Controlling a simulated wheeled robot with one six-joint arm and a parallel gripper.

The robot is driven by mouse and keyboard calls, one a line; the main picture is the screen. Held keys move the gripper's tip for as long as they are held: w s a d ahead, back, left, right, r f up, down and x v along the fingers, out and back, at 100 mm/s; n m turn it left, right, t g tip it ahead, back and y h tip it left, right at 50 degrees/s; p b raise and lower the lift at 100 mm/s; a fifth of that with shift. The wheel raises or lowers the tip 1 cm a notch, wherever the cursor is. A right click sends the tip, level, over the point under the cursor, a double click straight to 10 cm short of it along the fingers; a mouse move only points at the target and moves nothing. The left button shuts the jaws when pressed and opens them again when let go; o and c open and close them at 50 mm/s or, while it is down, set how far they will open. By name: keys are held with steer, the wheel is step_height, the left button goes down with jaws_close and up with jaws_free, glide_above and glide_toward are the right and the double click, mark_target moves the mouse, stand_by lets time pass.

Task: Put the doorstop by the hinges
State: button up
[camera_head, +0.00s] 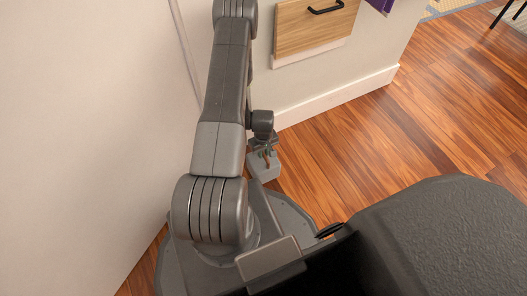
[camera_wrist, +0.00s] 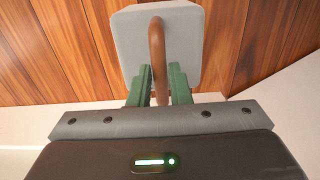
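The doorstop (camera_head: 263,168) is a pale grey block with a brown loop handle. In the wrist view the block (camera_wrist: 189,48) lies beyond my fingertips, and its brown handle (camera_wrist: 157,48) passes between the two green fingers. My gripper (camera_head: 265,150) points down over the block, close to my base. It also shows in the wrist view (camera_wrist: 160,84), with its fingers closed in on the handle from both sides. I cannot tell whether the block touches the floor. No hinges can be made out in either view.
A large plain white panel (camera_head: 80,120) fills the left side. A low wall with a white skirting board (camera_head: 340,97) stands ahead, bearing a wooden front (camera_head: 312,30) with a black handle. The wooden floor (camera_head: 400,140) is clear to the right.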

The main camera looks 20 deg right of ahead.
steer(key=o, duration=0.3)
steer(key=shift+r, duration=0.15)
step_height(320, 180, up, 12)
steer(key=p, duration=0.4)
stand_by(1.3)
